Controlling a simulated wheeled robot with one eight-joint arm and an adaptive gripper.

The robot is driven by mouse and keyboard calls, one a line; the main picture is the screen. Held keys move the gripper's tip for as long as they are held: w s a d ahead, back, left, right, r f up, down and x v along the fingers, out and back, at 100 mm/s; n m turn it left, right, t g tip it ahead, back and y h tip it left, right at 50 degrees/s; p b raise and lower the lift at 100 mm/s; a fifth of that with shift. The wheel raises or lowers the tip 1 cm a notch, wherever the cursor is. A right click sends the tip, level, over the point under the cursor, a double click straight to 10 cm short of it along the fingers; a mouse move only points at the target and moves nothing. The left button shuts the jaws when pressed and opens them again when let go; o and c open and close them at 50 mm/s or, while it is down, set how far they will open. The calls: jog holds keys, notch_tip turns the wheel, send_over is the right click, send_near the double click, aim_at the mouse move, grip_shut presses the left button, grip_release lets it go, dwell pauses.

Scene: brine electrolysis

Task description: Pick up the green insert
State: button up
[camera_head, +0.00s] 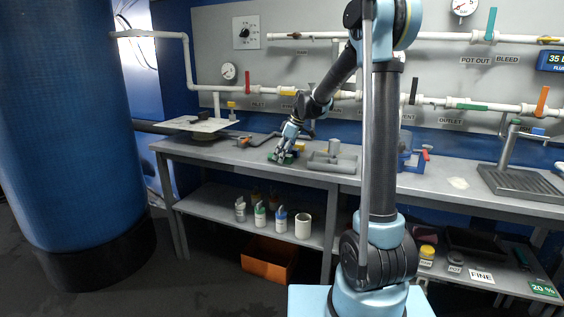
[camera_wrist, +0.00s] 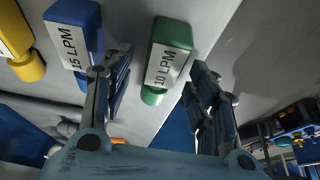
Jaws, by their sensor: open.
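My gripper (camera_wrist: 160,66) is open. Its two fingers spread to the left and right below the insert in that view, apparently not touching it. In the head view my gripper (camera_head: 284,150) is low over the bench, beside a small green patch (camera_head: 277,158) that is partly hidden; I cannot tell for certain that it is the insert.
A yellow insert (camera_wrist: 20,45) is farther left. In the head view a grey block (camera_head: 332,161) is right of my gripper, and pipes (camera_head: 270,90) run along the wall.

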jog(key=c, duration=1.2)
jog(key=shift+o, duration=0.2)
